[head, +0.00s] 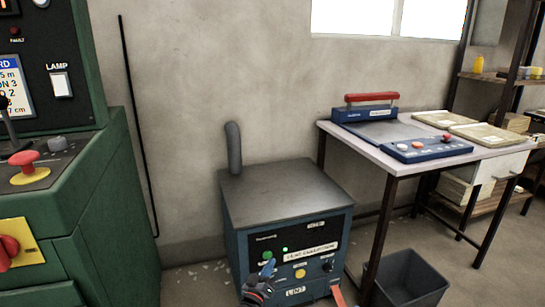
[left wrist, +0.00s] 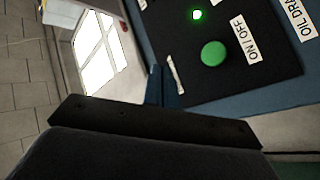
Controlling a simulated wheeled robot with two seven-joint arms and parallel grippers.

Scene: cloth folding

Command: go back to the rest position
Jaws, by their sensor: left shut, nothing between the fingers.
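My left gripper (head: 267,268) shows low in the middle of the head view, in front of the control panel of a blue machine (head: 286,192) with a dark top. In the left wrist view its narrow blue fingers (left wrist: 163,88) are together and empty. Beyond them is the dark panel with a green button (left wrist: 213,53) and a lit green lamp (left wrist: 197,14). The fingers overlap the panel's edge in the picture; I cannot tell whether they touch it. My right gripper is not in view.
A green console (head: 90,200) with a red knob stands at the left. To the right are a table (head: 345,132) with a press-like device and a dark bin (head: 405,278) on the floor.

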